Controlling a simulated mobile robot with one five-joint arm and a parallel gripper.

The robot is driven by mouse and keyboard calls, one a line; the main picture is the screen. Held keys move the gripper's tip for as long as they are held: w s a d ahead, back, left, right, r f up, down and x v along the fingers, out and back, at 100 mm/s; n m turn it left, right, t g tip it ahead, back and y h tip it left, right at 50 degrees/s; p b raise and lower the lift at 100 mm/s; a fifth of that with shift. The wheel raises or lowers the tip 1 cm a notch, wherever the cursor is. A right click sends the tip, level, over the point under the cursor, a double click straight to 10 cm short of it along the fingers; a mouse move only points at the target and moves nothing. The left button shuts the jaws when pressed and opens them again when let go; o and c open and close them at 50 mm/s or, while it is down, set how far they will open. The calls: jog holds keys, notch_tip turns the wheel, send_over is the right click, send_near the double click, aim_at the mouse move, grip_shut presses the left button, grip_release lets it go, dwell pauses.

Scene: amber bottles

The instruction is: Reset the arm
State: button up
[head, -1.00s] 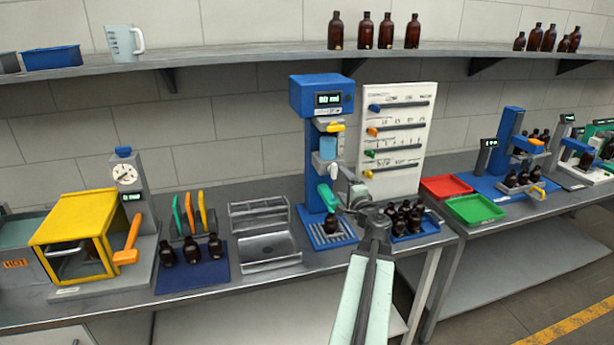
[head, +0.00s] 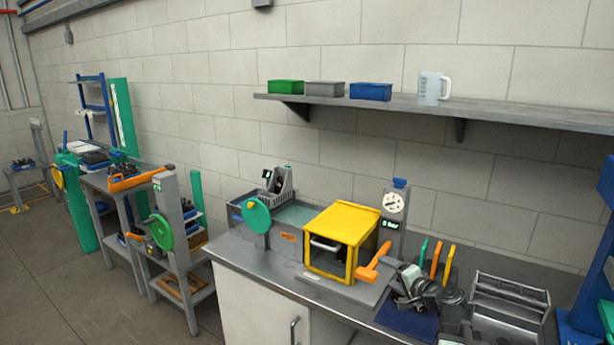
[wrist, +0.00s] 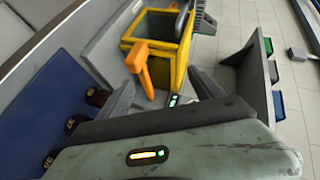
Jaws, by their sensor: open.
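The yellow box (head: 340,233) and orange handle (head: 372,265) lie left of my gripper in the head view. My arm hides most of the mat and its bottles there. Dark bottles (wrist: 72,124) show on the mat at the left of the wrist view.
A wall shelf (head: 490,110) holds green, grey and blue bins and a measuring jug (head: 432,88). A gauge post (head: 393,212) stands behind the yellow box. Coloured upright paddles (head: 436,258) and a grey rack (head: 510,300) are close to my arm. Open floor (head: 60,270) lies left.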

jog(key=s+a+f+n+g, duration=0.4)
jog(key=a+f, duration=0.2)
jog(key=a, duration=0.5)
jog(key=s+a+f+n+g, duration=0.4)
jog(key=a+f+n, duration=0.15)
jog(key=a, duration=0.55)
jog(key=s+d+f+g+h, duration=0.4)
jog(key=s+d, duration=0.4)
jog(key=s, duration=0.3)
jog(key=shift+d+f+n+g+h, duration=0.35)
jog(key=shift+f+n+g, duration=0.15)
jog(key=shift+g, duration=0.3)
